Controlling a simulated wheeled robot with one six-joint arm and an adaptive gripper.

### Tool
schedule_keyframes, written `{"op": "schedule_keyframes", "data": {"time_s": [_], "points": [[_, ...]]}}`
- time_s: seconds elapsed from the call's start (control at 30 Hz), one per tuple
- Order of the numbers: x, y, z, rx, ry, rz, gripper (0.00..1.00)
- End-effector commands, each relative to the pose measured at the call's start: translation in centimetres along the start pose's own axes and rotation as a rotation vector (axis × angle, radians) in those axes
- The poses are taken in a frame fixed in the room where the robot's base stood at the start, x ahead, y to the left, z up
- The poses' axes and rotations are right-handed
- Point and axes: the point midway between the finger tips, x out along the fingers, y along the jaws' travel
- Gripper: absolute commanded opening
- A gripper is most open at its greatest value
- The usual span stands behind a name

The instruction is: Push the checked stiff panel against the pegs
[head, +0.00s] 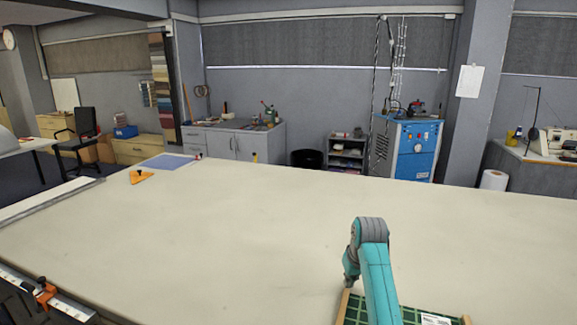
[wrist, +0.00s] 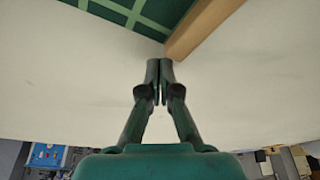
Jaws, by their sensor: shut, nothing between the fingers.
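The green checked panel (head: 409,314) lies at the bottom edge of the head view, partly behind my arm and cut off by the frame. It carries a white label (head: 435,320) and has tan wooden strips along its visible sides. In the wrist view the panel (wrist: 176,10) shows at the top, with a tan wooden strip (wrist: 203,28) along its edge. My gripper (wrist: 159,64) is shut and empty, its tips close to the panel's corner in the picture. I cannot tell whether they touch. No pegs can be made out.
The pale cloth table (head: 200,235) is broad and mostly clear. An orange triangular piece (head: 141,177) and a blue sheet (head: 167,162) lie at its far left. A long rail (head: 45,203) runs along the left side. An orange clamp (head: 45,293) sits at the lower left.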

Motion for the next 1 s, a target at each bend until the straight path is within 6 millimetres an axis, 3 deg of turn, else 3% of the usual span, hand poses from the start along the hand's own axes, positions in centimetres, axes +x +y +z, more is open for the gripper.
{"op": "schedule_keyframes", "data": {"time_s": [1.0], "points": [[-4.4,0.9,-2.8,0.000,0.002,0.000,0.00]]}}
